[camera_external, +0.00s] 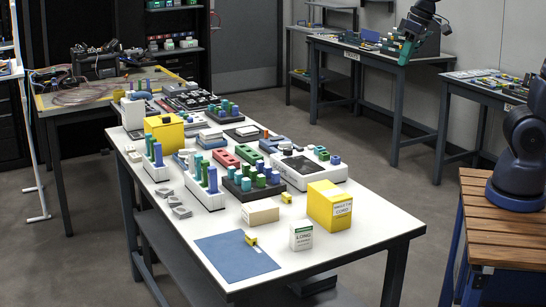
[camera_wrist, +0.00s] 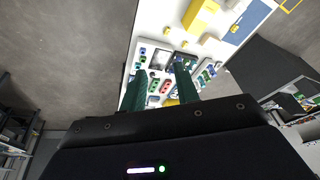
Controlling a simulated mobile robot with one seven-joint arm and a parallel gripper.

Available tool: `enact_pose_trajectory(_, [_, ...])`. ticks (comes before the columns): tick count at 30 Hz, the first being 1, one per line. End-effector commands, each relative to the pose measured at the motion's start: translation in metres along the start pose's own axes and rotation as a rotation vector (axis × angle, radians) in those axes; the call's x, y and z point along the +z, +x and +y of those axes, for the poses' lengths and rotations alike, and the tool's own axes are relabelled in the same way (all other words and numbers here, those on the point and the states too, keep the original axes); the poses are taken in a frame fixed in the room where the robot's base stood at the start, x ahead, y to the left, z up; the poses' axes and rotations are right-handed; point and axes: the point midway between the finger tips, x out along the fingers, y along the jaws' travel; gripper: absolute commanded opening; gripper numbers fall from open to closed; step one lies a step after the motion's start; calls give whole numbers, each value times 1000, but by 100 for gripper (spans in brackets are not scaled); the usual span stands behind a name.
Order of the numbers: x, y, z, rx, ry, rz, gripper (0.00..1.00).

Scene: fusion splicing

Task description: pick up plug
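No single thing is clearly marked as the plug. A small yellow piece (camera_external: 286,198) stands on the white table beside the yellow carton, and another small yellow piece (camera_external: 251,240) lies at the blue mat; either may be the plug, I cannot tell. My gripper (camera_external: 392,54) has a dark body and green fingers, high at the upper right in the external view, well away from the table's front. In the wrist view my gripper (camera_wrist: 160,70) has its two fingers apart and nothing visible between them, with the worktable seen beyond.
The white table (camera_external: 340,245) bears a blue mat (camera_external: 235,258), a yellow carton (camera_external: 325,212), a tan box (camera_external: 260,213) and a white labelled box (camera_external: 301,237). The table's front right corner is clear.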

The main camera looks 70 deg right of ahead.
Motion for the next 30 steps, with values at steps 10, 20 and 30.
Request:
enact_pose_trajectory(10, [-78,54,-18,23,132,-53,31])
enact_pose_trajectory(20, [-142,124,-35,57,254,-93,31])
enact_pose_trajectory(30, [-195,214,-50,104,377,-128,31])
